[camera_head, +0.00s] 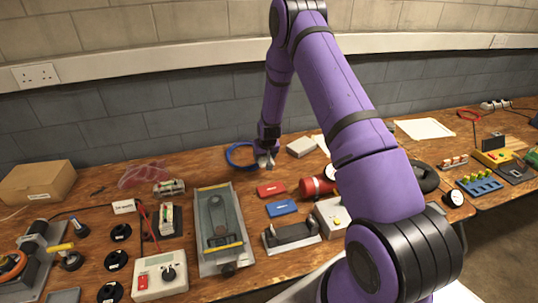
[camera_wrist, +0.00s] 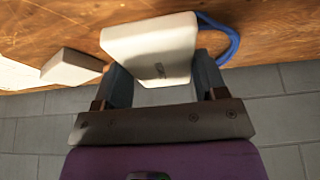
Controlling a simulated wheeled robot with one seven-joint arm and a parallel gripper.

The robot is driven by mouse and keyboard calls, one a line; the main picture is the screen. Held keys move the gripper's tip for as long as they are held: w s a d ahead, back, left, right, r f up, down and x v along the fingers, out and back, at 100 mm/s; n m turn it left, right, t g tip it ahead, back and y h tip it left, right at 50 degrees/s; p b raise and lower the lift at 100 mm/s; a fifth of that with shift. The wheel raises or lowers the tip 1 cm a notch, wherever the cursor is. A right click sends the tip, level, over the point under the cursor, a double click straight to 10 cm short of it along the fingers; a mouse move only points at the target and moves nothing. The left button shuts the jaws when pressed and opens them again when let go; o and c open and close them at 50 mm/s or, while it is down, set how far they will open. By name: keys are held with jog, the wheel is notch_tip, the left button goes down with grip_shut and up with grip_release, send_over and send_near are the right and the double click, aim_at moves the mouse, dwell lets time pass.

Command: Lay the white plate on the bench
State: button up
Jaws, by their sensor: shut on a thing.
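My gripper (camera_head: 265,160) is low over the back of the wooden bench (camera_head: 102,190), near the grey wall. In the wrist view my gripper (camera_wrist: 162,82) is shut on the white plate (camera_wrist: 150,45), a thick pale block with rounded corners and a small dark mark on its face. One finger is on each side of it. The wood shows just beyond the plate; I cannot tell whether they touch. In the head view the plate is hard to make out at the fingertips.
A blue cable loop (camera_head: 240,155) lies close left of my gripper. A pale box (camera_head: 301,147) is to its right. A red block (camera_head: 271,189), a blue block (camera_head: 282,208) and a red cylinder (camera_head: 317,186) lie nearer. Some bare wood shows between them.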

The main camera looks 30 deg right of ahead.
aim_at(267, 173)
jog(key=shift+w+d+f, duration=0.15)
jog(key=shift+d+f, duration=0.05)
jog(key=shift+d, duration=0.3)
jog(key=shift+w+d+f, duration=0.15)
jog(key=shift+d+f, duration=0.05)
jog(key=shift+d, duration=0.3)
jog(key=shift+f, duration=0.2)
jog(key=shift+a+f, duration=0.15)
jog(key=shift+f, duration=2.95)
jog(key=shift+f, duration=0.5)
jog(key=shift+s+f, duration=0.25)
jog(key=shift+f, duration=0.25)
jog(key=o, duration=0.9)
jog(key=shift+o, duration=1)
jog(key=shift+s+r, duration=0.1)
jog(key=shift+r, duration=0.5)
jog(key=v, duration=1)
jog(key=shift+a+r, duration=0.1)
jog(key=shift+r, duration=0.15)
